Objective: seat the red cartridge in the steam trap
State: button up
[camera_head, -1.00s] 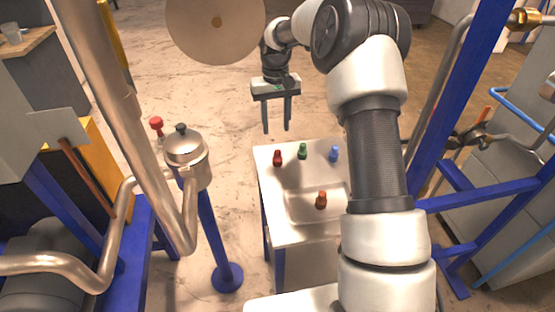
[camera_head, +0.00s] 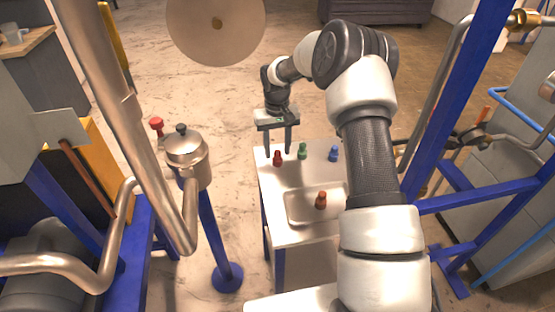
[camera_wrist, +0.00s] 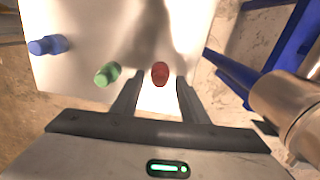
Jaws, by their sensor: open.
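The red cartridge (camera_head: 277,159) stands upright at the back left of the white cart top. My gripper (camera_head: 279,150) is open, pointing down at the red cartridge. In the wrist view the red cartridge (camera_wrist: 160,74) shows in line with the gap between the two open fingers (camera_wrist: 159,84); I cannot tell how far they have come down around it. A silver vessel with a black knob on top (camera_head: 187,160), apparently the steam trap, stands on a blue post left of the cart. It also shows in the wrist view (camera_wrist: 280,103). Its inside is hidden.
A green piece (camera_head: 302,151) stands close right of the red one, and a blue piece (camera_head: 333,154) is farther right. An orange-brown piece (camera_head: 320,200) stands in the cart's shallow recess (camera_head: 297,207). Steel pipes (camera_head: 190,215) run close to the vessel. A red knob (camera_head: 156,125) is behind it.

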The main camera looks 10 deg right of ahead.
grip_shut()
